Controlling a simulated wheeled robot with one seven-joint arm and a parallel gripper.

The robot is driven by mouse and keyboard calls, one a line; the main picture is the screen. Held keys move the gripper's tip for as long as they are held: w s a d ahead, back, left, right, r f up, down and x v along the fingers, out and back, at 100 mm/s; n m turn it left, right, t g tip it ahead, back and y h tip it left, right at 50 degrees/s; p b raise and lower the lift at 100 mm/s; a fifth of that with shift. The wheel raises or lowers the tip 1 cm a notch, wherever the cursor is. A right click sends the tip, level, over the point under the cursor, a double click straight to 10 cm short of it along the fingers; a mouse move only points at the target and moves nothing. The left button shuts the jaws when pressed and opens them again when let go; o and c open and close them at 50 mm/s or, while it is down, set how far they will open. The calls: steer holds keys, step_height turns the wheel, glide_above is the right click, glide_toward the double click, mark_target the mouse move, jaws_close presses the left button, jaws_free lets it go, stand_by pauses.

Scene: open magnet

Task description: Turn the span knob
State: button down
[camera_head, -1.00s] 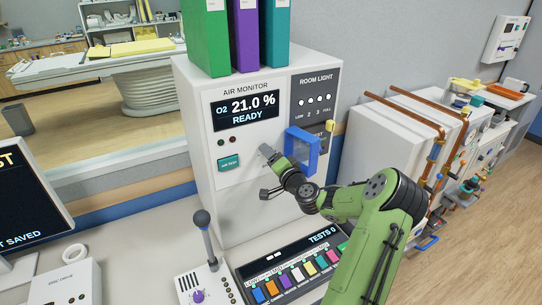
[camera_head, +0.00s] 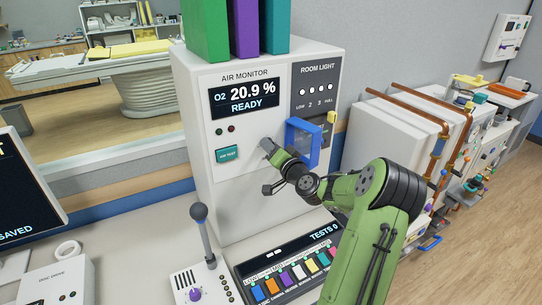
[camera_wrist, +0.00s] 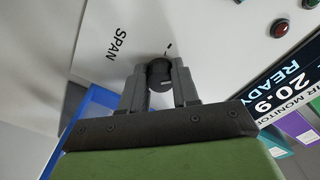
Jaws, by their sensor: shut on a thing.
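The span knob (camera_wrist: 160,76) is a small dark round knob on the white panel, beside the printed word SPAN (camera_wrist: 117,42). A short dark mark shows on the panel just past it. My gripper (camera_wrist: 160,88) is shut on the knob, with one grey finger on each side of it. In the head view my gripper (camera_head: 267,150) is against the front of the white air monitor (camera_head: 240,190), and it hides the knob there. The monitor display (camera_head: 244,98) reads O2 20.9 % and READY.
A blue-framed clear cover (camera_head: 303,142) sticks out just right of my gripper. The green AIR TEST button (camera_head: 227,154) is to the left. A lever (camera_head: 203,235) and a row of coloured keys (camera_head: 299,272) are below. Several binders (camera_head: 244,25) stand on top.

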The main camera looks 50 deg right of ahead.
steer(key=c, duration=0.8)
jaws_free()
steer(key=b+v, duration=0.3)
steer(key=v, duration=1.2)
steer(key=shift+s+a+b, duration=0.1)
steer(key=shift+s+b, duration=0.2)
steer(key=shift+s, duration=0.1)
